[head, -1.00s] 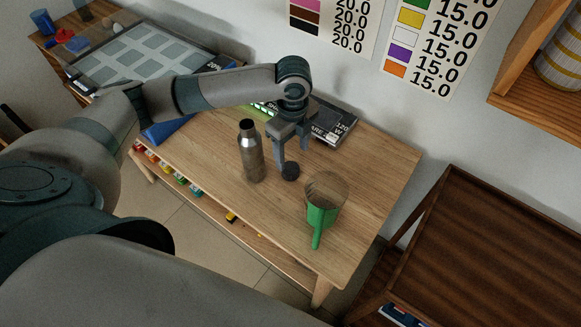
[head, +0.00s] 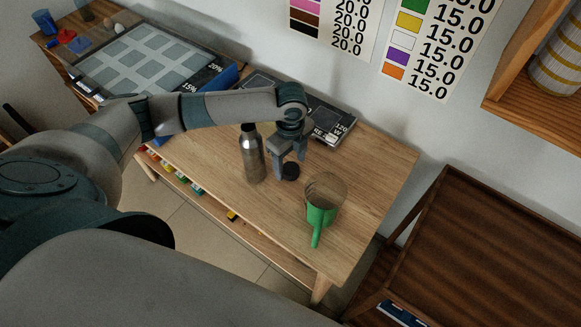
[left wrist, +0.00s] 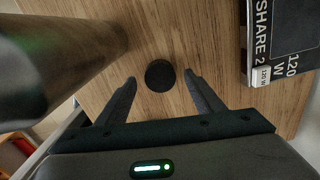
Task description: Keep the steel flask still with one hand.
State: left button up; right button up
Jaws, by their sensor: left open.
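The steel flask (head: 252,156) stands upright on the wooden table, its mouth partly behind my left arm in the head view. It fills the upper left of the left wrist view (left wrist: 50,60). A round black cap (head: 290,171) lies on the table to the right of the flask. It also shows in the left wrist view (left wrist: 160,75), ahead of and between my fingertips. My left gripper (head: 288,174) is open and points down just right of the flask, not touching it. The gap between its fingers (left wrist: 160,80) is empty. My right gripper is not in view.
A dark boxed item (head: 332,124) lies at the table's back, also in the left wrist view (left wrist: 285,40). A brown wooden surface (head: 480,240) is at the right.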

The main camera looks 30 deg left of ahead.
aim_at(291, 168)
pick_arm(q)
jog(key=shift+f, duration=0.65)
jog(key=c, duration=1.1)
jog(key=shift+r, duration=0.15)
notch_tip(291, 168, up, 10)
jog(key=b, duration=0.2)
